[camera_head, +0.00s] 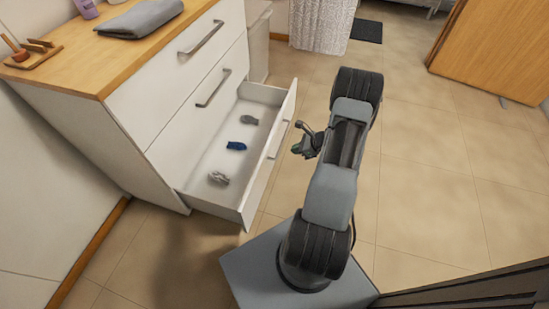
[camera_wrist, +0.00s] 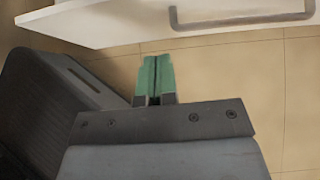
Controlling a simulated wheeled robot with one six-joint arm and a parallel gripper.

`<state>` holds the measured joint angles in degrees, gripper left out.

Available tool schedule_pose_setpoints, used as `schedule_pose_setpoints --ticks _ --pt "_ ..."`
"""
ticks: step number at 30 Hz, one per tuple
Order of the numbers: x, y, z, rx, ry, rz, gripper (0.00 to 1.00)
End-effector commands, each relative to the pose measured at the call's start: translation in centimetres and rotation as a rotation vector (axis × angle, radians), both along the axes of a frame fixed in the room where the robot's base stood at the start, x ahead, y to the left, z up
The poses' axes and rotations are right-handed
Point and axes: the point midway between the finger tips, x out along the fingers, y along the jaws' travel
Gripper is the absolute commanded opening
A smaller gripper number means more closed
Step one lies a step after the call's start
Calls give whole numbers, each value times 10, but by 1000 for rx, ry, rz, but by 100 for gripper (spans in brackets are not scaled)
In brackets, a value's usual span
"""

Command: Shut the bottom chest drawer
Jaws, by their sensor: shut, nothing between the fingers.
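The white chest (camera_head: 135,118) with a wooden top stands at the left. Its bottom drawer (camera_head: 262,176) is pulled well out, and the two drawers above it are closed. The bottom drawer holds a grey item (camera_head: 249,119), a dark blue item (camera_head: 236,145) and a pale grey item (camera_head: 218,178). My gripper (camera_head: 302,148) is just right of the drawer front, near its handle (camera_head: 278,139). In the wrist view my green fingertips (camera_wrist: 156,62) are together and empty. The drawer's white front (camera_wrist: 120,25) and grey handle (camera_wrist: 240,20) are ahead of them, apart from them.
A folded grey towel (camera_head: 140,18) and a wooden stand (camera_head: 32,52) lie on the chest top. A wooden panel (camera_head: 492,48) stands at the upper right. A pale curtain (camera_head: 320,24) hangs at the back. The tiled floor right of my arm is clear.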

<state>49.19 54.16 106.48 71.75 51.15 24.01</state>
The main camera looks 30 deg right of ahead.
Motion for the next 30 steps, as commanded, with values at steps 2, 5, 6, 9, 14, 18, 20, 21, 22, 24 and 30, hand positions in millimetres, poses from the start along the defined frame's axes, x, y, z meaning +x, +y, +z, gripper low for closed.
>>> schedule_pose_setpoints --ticks 2,5,6,9,14,18,20,21,22,24,30 --pt "1 0 -13 11 5 -21 0" --pt "6 4 -23 17 7 -30 0" --pt "10 8 -28 17 8 -30 0" --pt "20 17 -41 16 8 -27 0" --pt "37 33 -62 16 8 -26 0" --pt "51 45 -78 15 7 -25 0" --pt "57 50 -80 14 6 -25 0" --pt "62 54 -78 15 5 -25 0" --pt "65 56 -78 15 5 -25 0" --pt "70 62 -77 14 6 -25 0" --pt "81 70 -76 14 6 -28 0"
